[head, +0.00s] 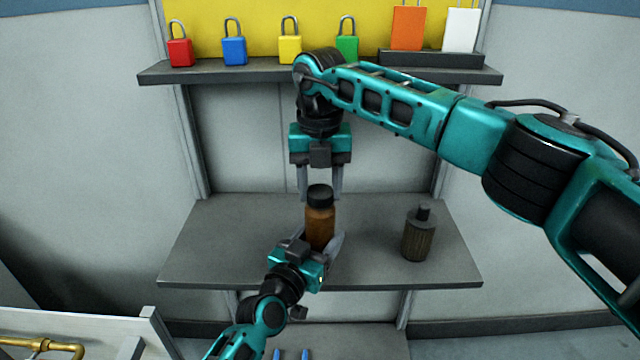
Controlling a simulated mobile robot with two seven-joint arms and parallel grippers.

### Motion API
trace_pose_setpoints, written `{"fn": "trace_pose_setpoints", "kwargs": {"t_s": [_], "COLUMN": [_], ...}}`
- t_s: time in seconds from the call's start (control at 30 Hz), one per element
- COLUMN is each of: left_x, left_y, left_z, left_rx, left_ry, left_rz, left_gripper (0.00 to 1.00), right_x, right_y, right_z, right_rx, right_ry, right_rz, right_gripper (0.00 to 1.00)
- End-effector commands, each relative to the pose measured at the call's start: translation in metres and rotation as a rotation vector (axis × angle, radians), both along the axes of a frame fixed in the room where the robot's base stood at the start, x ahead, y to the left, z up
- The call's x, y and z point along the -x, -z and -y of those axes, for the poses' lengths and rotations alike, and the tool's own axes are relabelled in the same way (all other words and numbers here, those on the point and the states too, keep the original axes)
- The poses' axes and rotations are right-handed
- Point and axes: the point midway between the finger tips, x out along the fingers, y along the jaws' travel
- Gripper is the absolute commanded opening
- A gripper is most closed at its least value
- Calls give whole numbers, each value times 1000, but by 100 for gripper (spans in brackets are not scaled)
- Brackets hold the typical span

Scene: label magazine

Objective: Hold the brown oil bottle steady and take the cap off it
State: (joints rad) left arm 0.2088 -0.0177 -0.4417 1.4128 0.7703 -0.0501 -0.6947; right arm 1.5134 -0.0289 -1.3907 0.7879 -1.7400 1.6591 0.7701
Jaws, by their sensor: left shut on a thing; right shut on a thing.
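My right gripper (320,195) points down from above and is shut on the cap, one finger on each side.
A dark ribbed bottle (418,240) with a narrow top stands to the right on the same shelf (240,255). The middle shelf's left side is clear.

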Motion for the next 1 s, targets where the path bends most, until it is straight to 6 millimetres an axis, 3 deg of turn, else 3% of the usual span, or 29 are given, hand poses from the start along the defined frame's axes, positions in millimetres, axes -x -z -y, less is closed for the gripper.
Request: {"fn": "trace_pose_setpoints", "kwargs": {"t_s": [1.0], "left_x": [0], "left_y": [1], "left_z": [0], "left_rx": [0], "left_ry": [0], "left_rz": [-2], "left_gripper": [0], "right_x": [1], "right_y": [-2], "right_z": [0], "right_rx": [1], "right_ry": [-1992], "right_rz": [-2], "right_gripper": [12]}}
